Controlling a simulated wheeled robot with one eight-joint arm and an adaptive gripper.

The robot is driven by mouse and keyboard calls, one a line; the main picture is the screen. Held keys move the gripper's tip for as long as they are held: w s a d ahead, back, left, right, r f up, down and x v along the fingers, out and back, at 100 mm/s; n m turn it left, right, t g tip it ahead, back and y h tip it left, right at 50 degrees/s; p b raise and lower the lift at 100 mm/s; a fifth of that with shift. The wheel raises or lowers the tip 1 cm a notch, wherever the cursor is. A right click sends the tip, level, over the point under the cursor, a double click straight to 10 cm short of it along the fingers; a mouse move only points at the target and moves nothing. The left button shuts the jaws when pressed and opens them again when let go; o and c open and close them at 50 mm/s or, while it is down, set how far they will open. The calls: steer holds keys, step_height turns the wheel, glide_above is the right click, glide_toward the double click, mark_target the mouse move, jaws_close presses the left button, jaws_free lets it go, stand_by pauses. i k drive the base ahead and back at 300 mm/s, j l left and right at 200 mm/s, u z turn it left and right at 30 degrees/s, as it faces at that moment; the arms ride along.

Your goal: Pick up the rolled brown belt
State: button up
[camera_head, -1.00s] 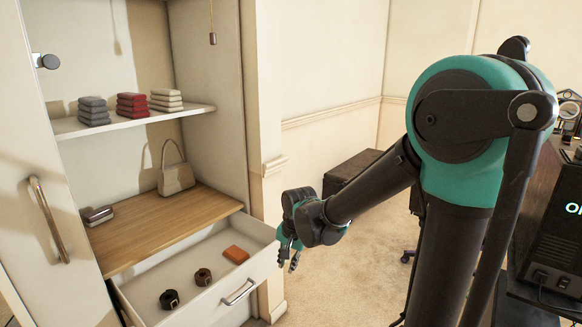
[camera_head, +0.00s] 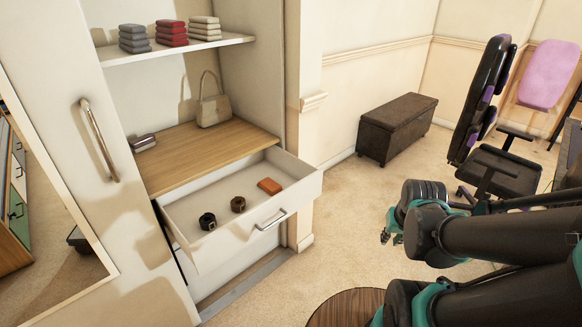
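The rolled brown belt (camera_head: 238,204) lies in the open white drawer (camera_head: 300,192), between a rolled black belt and an orange-brown wallet. My gripper (camera_head: 388,237) is at the right of the picture, well to the right of the drawer and apart from it. Its fingers look small and are partly hidden by my arm, so I cannot tell how far they are parted. Nothing is seen held in it.
The rolled black belt (camera_head: 207,221) and the orange-brown wallet (camera_head: 269,186) share the drawer. A handbag (camera_head: 213,108) stands on the wooden shelf above. A dark chest (camera_head: 396,128) and an office chair (camera_head: 490,165) are at the right. Carpet between drawer and chest is clear.

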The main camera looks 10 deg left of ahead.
mark_target(238, 205)
steer(key=u, duration=1.3)
